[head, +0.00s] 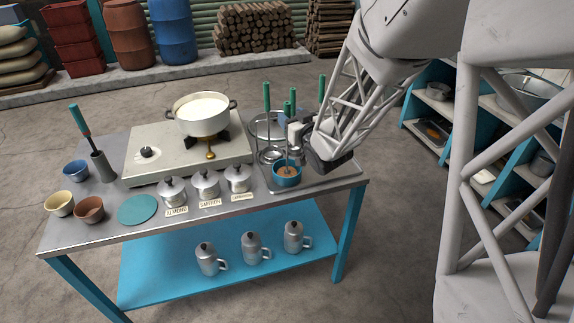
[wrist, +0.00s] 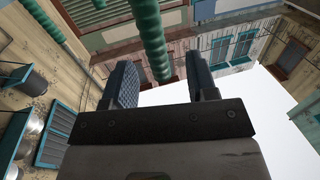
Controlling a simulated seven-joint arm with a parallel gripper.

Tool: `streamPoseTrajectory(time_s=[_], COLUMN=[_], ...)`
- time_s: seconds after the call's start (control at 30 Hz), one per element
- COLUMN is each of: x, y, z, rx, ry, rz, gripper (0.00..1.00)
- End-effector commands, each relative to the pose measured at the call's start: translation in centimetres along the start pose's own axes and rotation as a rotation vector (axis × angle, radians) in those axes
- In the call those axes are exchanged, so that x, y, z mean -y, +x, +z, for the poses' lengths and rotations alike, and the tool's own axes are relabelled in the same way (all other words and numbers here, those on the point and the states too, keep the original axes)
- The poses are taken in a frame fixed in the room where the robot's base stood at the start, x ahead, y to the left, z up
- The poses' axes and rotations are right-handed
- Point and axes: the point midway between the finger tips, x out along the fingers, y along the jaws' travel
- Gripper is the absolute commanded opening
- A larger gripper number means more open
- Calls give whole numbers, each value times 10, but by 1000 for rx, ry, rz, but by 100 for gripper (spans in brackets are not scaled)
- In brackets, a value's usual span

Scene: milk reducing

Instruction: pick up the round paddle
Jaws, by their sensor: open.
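Several utensils with green handles stand at the right end of the table, one tall handle (head: 267,97) to the left of my gripper and another handle (head: 321,88) behind my arm. I cannot tell which of them is the round paddle; their lower ends are small or partly hidden. My gripper (head: 297,132) is among these handles, above the table. In the wrist view my gripper (wrist: 163,85) is open, and a green ridged handle (wrist: 150,40) shows in the gap between its fingers. The handle does not look clamped.
A pot of white liquid (head: 203,106) sits on the stove (head: 140,170).

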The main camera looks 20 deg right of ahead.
Motion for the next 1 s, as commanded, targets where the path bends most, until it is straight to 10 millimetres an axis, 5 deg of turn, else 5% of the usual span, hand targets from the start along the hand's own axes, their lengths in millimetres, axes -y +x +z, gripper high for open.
streamPoseTrajectory(time_s=[0.47, 1.0], x=[0, -2], y=[4, 47], z=[0, -1], rx=[0, 1], ry=[0, 0], rz=[0, 0], gripper=[53, 53])
